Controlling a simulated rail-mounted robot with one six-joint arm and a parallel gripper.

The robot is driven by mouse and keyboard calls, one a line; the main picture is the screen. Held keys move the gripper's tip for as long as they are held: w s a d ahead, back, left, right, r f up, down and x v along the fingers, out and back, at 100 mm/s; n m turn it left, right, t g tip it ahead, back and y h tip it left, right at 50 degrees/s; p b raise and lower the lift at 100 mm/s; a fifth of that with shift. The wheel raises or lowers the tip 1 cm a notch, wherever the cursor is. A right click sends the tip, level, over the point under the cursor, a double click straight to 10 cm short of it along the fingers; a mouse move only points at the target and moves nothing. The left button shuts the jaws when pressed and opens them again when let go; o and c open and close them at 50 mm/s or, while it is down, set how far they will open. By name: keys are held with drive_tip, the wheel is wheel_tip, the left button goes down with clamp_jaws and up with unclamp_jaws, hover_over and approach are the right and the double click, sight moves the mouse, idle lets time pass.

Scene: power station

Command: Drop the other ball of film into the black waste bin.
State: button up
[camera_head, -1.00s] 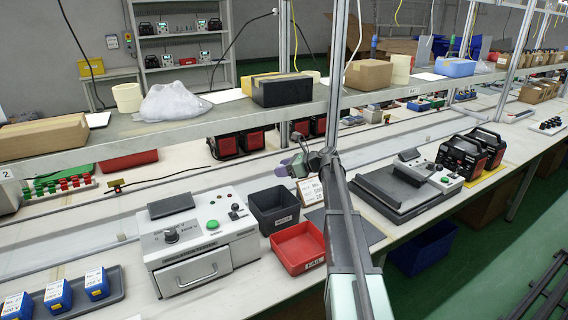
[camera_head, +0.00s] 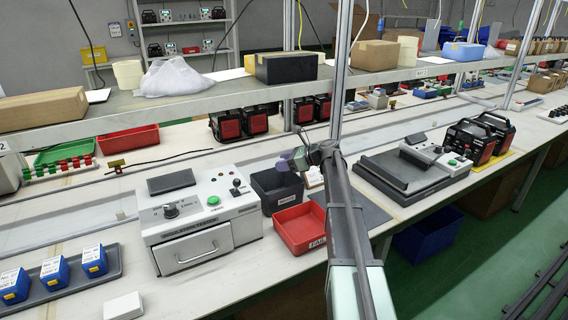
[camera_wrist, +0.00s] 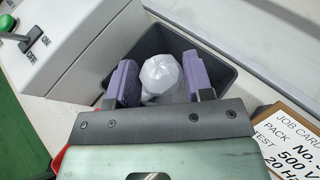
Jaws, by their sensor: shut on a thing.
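My gripper (camera_wrist: 160,66), with purple fingers, is shut on a whitish, faceted ball of film (camera_wrist: 161,74) in the wrist view. In that view the ball shows against the open inside of the black waste bin (camera_wrist: 228,76). In the head view my gripper (camera_head: 290,160) is above the bin (camera_head: 270,200), which stands on the bench between the white tester and the job card. The ball cannot be made out in the head view. How high it is above the bin floor is hard to tell.
The tester (camera_head: 205,222) with knob and joystick stands left of the bin. A red FAIL tray (camera_head: 300,228) sits in front of it. A job card (camera_wrist: 290,145) stands to the right. A shelf (camera_head: 210,104) runs along behind, with an upright post near my arm.

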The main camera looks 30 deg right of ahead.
drive_tip(key=o, duration=1)
drive_tip(key=shift+c, duration=0.2)
drive_tip(key=p+v, duration=0.4)
drive_tip(key=v, duration=0.6)
drive_tip(key=shift+s+d+r, duration=0.15)
drive_tip(key=shift+s+d, duration=0.05)
drive_tip(key=shift+d, duration=0.05)
